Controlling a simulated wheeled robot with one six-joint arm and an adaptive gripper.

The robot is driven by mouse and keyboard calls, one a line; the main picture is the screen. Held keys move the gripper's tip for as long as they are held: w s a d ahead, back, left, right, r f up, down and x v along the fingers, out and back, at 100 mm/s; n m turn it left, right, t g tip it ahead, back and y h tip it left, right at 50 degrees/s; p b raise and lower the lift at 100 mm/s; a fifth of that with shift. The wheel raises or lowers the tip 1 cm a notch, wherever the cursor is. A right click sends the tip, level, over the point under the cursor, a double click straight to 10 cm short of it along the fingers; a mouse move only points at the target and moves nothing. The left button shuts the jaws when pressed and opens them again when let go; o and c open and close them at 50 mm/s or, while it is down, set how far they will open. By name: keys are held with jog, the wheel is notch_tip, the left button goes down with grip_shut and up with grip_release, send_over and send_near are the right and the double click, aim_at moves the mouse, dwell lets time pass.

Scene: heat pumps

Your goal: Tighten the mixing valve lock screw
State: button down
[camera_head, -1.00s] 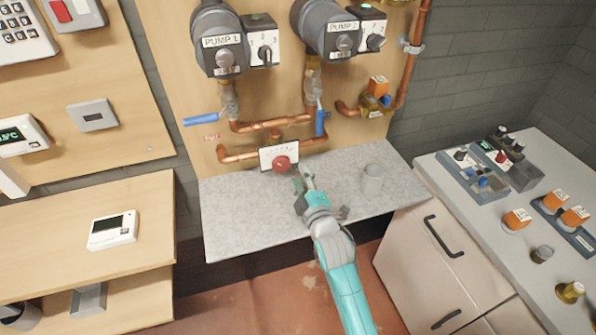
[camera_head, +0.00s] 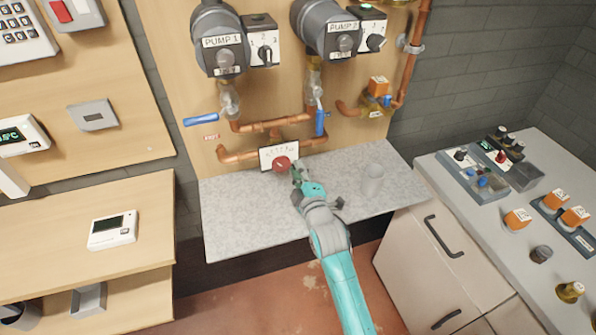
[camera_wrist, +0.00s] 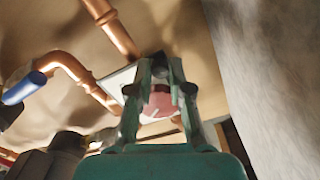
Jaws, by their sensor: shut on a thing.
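The mixing valve has a round red knob (camera_head: 281,164) in front of a white scale plate (camera_head: 265,157), low on the wooden panel. My gripper (camera_head: 298,172) is at the right side of the knob, just above the grey shelf. In the wrist view the red knob (camera_wrist: 160,103) shows through the gap between my green fingers (camera_wrist: 162,68). The fingertips are close together on a small dark part at the knob, which I take as the lock screw. The fingers mostly hide it, so its seating cannot be told.
Copper pipes (camera_head: 240,155) run around the valve. A blue lever handle (camera_head: 320,122) hangs above right. The shelf's left and front are clear.

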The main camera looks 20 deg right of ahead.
jog(key=shift+m, duration=0.7)
jog(key=c, duration=1.1)
grip_release()
jog(key=shift+s, duration=0.15)
jog(key=s, duration=1.1)
jog(key=shift+s, duration=0.4)
